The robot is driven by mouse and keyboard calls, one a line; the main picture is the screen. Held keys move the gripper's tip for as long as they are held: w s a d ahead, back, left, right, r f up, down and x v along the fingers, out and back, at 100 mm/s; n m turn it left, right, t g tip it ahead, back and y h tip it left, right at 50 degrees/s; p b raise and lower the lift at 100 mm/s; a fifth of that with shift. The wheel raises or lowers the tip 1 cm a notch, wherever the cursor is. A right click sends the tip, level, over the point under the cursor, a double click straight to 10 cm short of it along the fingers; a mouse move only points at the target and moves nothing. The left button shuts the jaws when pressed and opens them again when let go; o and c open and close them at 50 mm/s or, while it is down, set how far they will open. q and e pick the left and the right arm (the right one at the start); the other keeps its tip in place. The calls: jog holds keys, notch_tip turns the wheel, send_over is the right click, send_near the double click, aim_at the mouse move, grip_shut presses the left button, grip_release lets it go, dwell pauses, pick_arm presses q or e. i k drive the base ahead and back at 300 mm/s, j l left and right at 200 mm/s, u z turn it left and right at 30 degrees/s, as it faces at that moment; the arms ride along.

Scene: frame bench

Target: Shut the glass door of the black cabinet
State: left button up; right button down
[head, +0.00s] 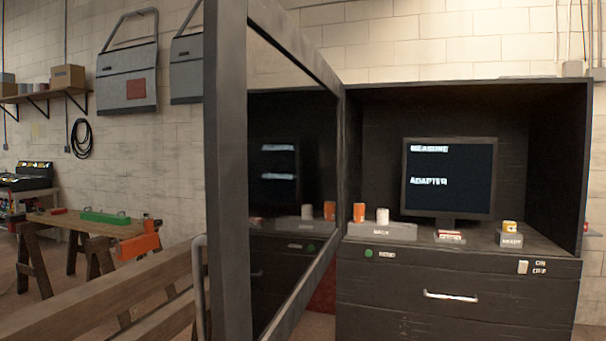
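The black cabinet (460,297) stands at the right, with its upper compartment open to view. Its glass door (290,190) has a thick dark frame (228,180). The door is hinged at the cabinet's left side and stands wide open, swung out towards me. The glass reflects the monitor and the small items inside. A grey curved bar (199,285), possibly a handle, shows at the left of the door's near edge. Neither of my grippers is in view.
Inside the cabinet are a monitor (449,178), an orange cylinder (359,212), a white cylinder (383,215) and a yellow can (510,227). A drawer handle (450,296) is below. A wooden workbench (85,226) and wooden beams (120,290) lie to the left.

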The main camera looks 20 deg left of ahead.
aim_at(289, 153)
jog(key=k+j+z, duration=0.1)
jog(key=j, duration=0.25)
jog(key=k+j, duration=0.15)
jog(key=j, duration=0.25)
jog(key=k+j+z, duration=0.15)
jog(key=j, duration=0.2)
jog(key=k+j+z, duration=0.1)
jog(key=j, duration=0.25)
jog(key=j+z, duration=0.1)
jog(key=j, duration=1.05)
jog(key=k, duration=0.1)
